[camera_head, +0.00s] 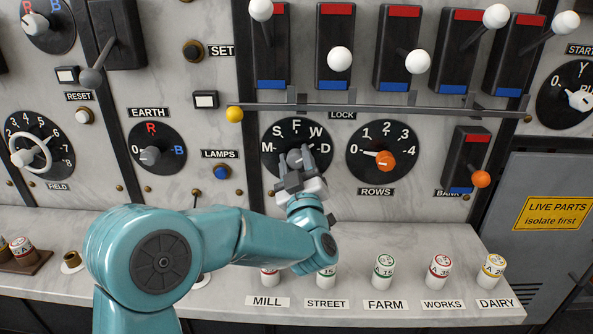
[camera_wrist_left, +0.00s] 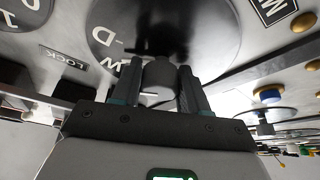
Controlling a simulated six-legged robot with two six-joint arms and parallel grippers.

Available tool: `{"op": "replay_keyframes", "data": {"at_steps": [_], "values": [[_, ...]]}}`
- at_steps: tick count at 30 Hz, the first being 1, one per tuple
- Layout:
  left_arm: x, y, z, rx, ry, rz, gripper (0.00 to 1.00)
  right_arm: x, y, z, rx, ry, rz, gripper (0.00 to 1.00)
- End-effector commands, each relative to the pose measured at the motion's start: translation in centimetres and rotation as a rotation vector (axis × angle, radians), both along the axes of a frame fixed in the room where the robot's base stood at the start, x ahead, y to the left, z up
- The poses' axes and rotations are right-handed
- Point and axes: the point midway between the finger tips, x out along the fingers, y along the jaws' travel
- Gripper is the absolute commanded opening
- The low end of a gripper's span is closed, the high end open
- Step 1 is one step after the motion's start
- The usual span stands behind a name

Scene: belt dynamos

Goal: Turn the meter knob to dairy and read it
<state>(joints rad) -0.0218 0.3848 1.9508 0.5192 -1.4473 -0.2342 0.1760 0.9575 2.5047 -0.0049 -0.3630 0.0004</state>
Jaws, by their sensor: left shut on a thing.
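The meter dial (camera_head: 272,133) is black with the letters M, S, F, W and D around a grey knob (camera_head: 294,156). My left gripper (camera_head: 295,170) reaches up to it from below, shut on the knob. In the left wrist view the knob (camera_wrist_left: 158,80) sits between the two fingers, with a short white mark on it. The letters D and W show on the dial (camera_wrist_left: 110,15) there. Which letter the knob points to cannot be told, as the fingers cover part of it. The DAIRY label (camera_head: 496,303) lies on the ledge at the right. My right gripper is not in view.
The orange ROWS knob (camera_head: 385,160) is close to the right of the dial. A grey lock bar (camera_head: 370,108) runs above it. Several labelled fuses, such as the FARM one (camera_head: 383,267), stand on the ledge below. The blue LAMPS button (camera_head: 221,172) is to the left.

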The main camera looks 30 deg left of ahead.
Motion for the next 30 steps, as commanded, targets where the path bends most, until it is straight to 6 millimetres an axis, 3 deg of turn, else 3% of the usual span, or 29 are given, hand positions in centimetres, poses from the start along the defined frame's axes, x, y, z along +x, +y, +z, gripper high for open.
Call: {"op": "replay_keyframes", "data": {"at_steps": [3,12,30], "values": [[-0.1,0.1,-0.3,0.080,0.044,0.002,0.13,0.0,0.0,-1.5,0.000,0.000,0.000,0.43],[-0.1,0.2,-0.1,0.248,0.149,0.002,0.13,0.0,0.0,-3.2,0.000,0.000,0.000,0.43],[-0.1,0.1,0.1,0.347,0.211,0.001,0.13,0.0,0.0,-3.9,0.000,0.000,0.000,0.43]]}}
